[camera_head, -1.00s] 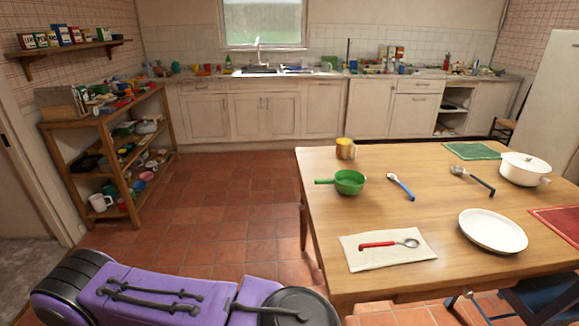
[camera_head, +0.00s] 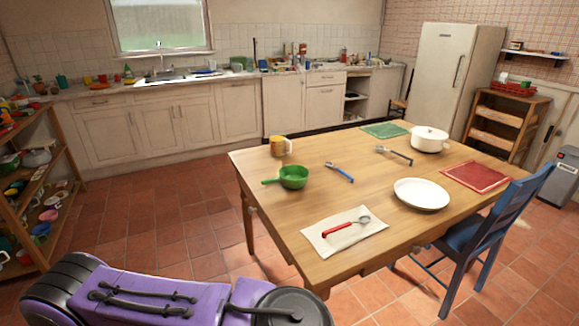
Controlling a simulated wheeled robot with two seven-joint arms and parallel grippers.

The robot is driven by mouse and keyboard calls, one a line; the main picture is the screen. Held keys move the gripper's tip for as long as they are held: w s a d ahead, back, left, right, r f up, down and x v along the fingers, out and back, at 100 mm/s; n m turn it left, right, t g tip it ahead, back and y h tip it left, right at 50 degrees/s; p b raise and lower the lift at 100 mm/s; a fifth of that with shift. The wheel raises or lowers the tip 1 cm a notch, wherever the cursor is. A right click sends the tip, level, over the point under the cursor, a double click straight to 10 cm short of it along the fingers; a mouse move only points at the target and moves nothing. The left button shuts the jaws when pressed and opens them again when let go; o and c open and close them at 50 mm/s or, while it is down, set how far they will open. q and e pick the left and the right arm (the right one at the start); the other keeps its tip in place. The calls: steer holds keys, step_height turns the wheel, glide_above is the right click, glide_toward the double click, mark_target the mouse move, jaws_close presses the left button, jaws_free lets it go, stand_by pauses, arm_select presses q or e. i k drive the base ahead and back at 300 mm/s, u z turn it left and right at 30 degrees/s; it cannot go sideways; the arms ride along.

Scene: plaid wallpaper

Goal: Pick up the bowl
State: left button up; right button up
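A green bowl (camera_head: 293,177) with a short straight handle pointing left stands upright on the wooden table, near its left edge. It looks empty. Several small colourful dishes on the shelf unit at the left may also be bowls, but they are too small to tell. Neither of my grippers is in view.
The wooden table (camera_head: 345,200) also bears a yellow mug (camera_head: 280,146), a white pot (camera_head: 429,139), a white plate (camera_head: 421,194), utensils and mats. A blue chair (camera_head: 490,235) stands at its right. The shelf unit (camera_head: 62,190) is at the left. The tiled floor between is clear.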

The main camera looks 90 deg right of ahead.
mark_target(291, 176)
steer(key=z, duration=2.7)
